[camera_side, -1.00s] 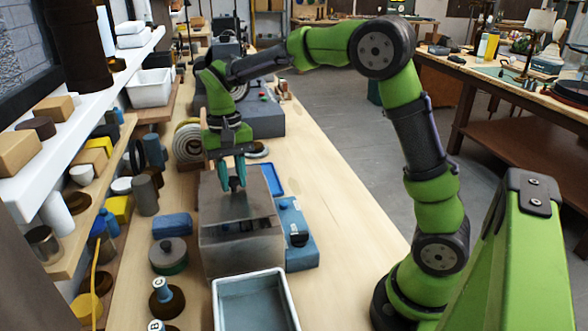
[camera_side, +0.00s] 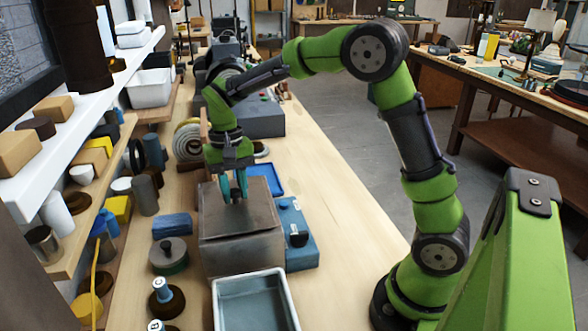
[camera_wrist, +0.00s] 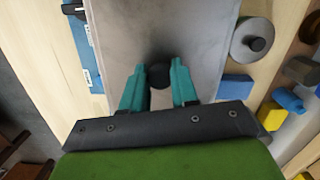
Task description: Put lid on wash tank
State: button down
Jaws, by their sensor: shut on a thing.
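The wash tank (camera_side: 245,254) is a grey metal box on the bench. Its flat grey lid (camera_side: 262,210) lies over its top, and no opening shows in the side view. My gripper (camera_side: 234,198) is above the lid, its teal fingers shut on the lid's knob. In the wrist view, the dark round knob (camera_wrist: 159,75) sits between the fingertips of my gripper (camera_wrist: 159,86), and the lid (camera_wrist: 165,30) spreads out below. Whether the lid is fully seated all around cannot be told.
A blue control box (camera_side: 296,235) stands against the tank's right side. An empty tray (camera_side: 255,300) is in front. A round lidded jar (camera_side: 168,255) and a blue block (camera_side: 172,224) stand to the left. A blue tray (camera_side: 265,178) lies behind. The bench at right is clear.

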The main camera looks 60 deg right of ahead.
jog(key=shift+f, duration=0.2)
jog(key=c, duration=0.8)
grip_release()
notch_tip(320, 180, up, 16)
jog(key=w+d, duration=0.1)
jog(key=w, duration=0.1)
jog(key=s+a+f+n+t, duration=0.1)
jog(key=s+f+t, duration=0.1)
jog(key=s, duration=0.4)
jog(key=s+f+n+t, duration=0.1)
jog(key=s+t, duration=0.2)
jog(key=s, duration=0.4)
jog(key=s+a+f+t+y, duration=0.1)
jog(key=s+f+t, duration=0.1)
jog(key=s, duration=0.5)
jog(key=shift+a+f+n+t, duration=0.3)
jog(key=shift+f+n+t, duration=0.1)
jog(key=shift+t, duration=0.3)
